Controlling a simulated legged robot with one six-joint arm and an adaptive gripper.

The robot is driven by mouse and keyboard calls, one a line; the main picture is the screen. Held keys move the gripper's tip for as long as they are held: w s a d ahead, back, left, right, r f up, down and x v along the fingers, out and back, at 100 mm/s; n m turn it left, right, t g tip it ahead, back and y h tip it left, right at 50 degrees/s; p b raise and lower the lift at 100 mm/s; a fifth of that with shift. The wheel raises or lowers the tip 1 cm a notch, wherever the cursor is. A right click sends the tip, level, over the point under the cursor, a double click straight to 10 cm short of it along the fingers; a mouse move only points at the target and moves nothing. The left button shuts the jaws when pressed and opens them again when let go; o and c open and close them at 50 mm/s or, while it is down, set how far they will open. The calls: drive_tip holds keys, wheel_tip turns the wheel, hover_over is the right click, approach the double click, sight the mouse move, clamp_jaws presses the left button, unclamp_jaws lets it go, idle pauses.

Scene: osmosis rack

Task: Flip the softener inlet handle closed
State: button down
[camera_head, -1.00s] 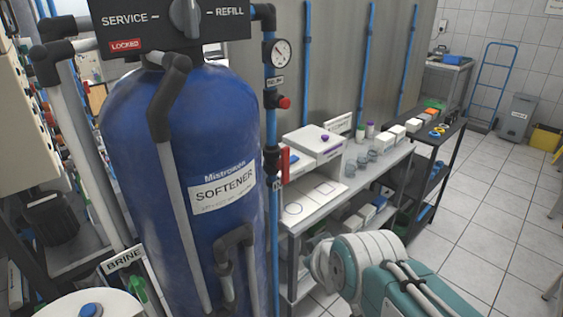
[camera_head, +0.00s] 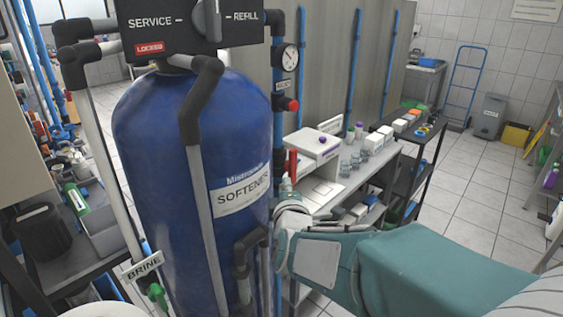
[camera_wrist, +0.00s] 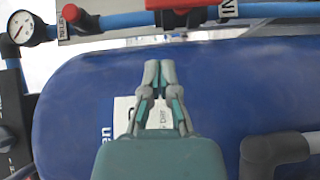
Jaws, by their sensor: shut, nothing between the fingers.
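The red lever handle (camera_head: 293,163) sits on a valve in the blue vertical pipe just right of the blue softener tank (camera_head: 185,140). It lies along the pipe, and my arm hides the pipe below it. In the wrist view the red handle (camera_wrist: 178,4) is at the top edge, partly cut off, beside a label ending in "IN" (camera_wrist: 313,10). My gripper (camera_wrist: 159,70) is shut and empty, its fingertips together in front of the blue tank. The fingertips point toward the pipe and appear apart from the handle.
A pressure gauge (camera_head: 290,57) and red knob (camera_head: 293,105) are higher on the same pipe. A black elbow pipe (camera_wrist: 270,150) juts out at the wrist view's lower right. A bench (camera_head: 375,175) with boxes stands behind my arm. Open floor (camera_head: 470,190) lies right.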

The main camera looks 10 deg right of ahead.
sight(289, 161)
drive_tip(key=w+d, duration=0.1)
drive_tip(key=w, duration=0.5)
drive_tip(key=w+d, duration=0.1)
drive_tip(key=w, duration=0.3)
drive_tip(key=shift+d, duration=0.35)
drive_tip(key=shift+a, duration=0.15)
